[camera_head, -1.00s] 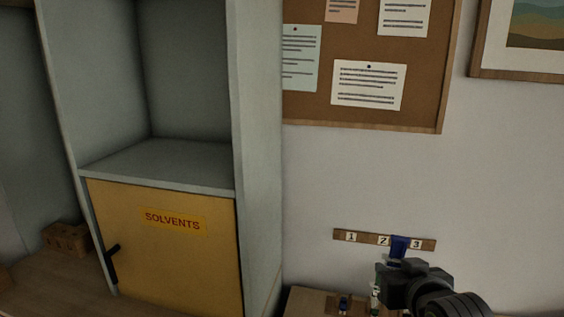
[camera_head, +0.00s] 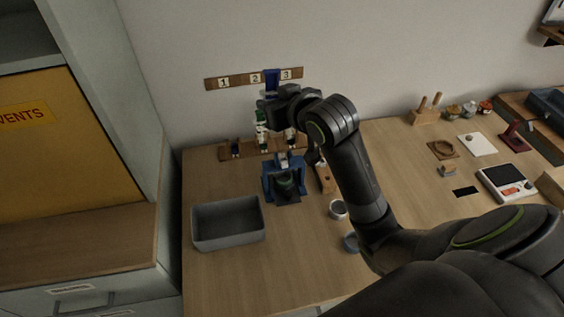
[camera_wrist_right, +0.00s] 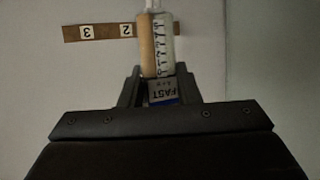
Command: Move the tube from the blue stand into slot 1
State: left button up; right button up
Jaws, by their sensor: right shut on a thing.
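The right wrist view shows the tube (camera_wrist_right: 156,45) with a tan half, a clear graduated half and a label reading FAST. In the head view a blue part (camera_head: 271,77) shows above the jaws, and a white and green body (camera_head: 261,117) below them. The blue stand (camera_head: 270,182) is on the table, nearer than the rack, with a dark round part in it. Slot 1 (camera_head: 235,149) is at the rack's left, under label 1 (camera_head: 223,83). My left gripper is out of view.
The wooden rack (camera_head: 223,154) stands against the wall. A grey bin (camera_head: 228,240) is at the table's front left. A small white cup (camera_head: 338,209) stands right of the blue stand. A yellow cabinet (camera_head: 50,140) is at left.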

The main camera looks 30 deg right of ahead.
jog(key=d+f, duration=0.1)
jog(key=f, duration=0.3)
jog(key=d+f, duration=0.1)
jog(key=f, duration=0.4)
jog(key=d+f+b, duration=0.1)
jog(key=f, duration=0.3)
jog(key=shift+w+f, duration=0.25)
jog(key=shift+w, duration=0.15)
jog(key=shift+f, duration=0.2)
jog(key=o, duration=1)
jog(key=shift+c, duration=0.2)
jog(key=shift+r, duration=0.2)
jog(key=v, duration=1.2)
jog(key=shift+d, duration=0.25)
